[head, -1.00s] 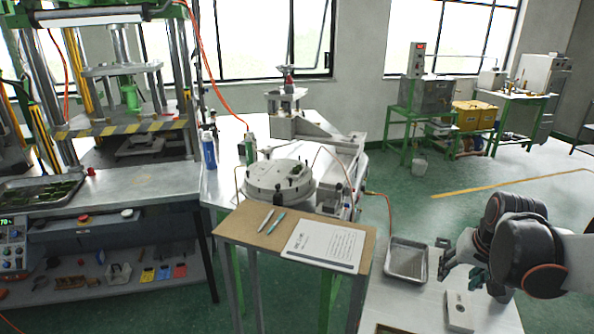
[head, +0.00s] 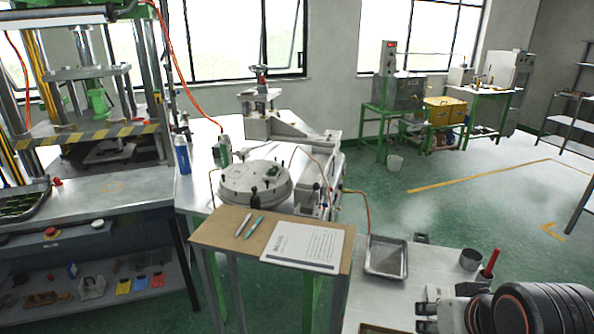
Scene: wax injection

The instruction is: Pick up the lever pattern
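I cannot pick out the lever pattern for certain. Several dark green pieces (head: 18,204) lie in a metal tray at the left edge, too small to tell their shapes. A small dark green piece (head: 273,171) shows on top of the round grey machine (head: 238,181) in the middle. My gripper (head: 427,317) is at the bottom right, low over the near metal table, its fingers pointing left. It is far from both the left tray and the round machine. I see nothing clearly held, and its finger gap is too small to judge.
A brown board table (head: 215,232) with two pens and a paper sheet (head: 303,245) stands in the middle. A grey cup (head: 470,260) and a red-handled tool (head: 490,263) stand behind my arm.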

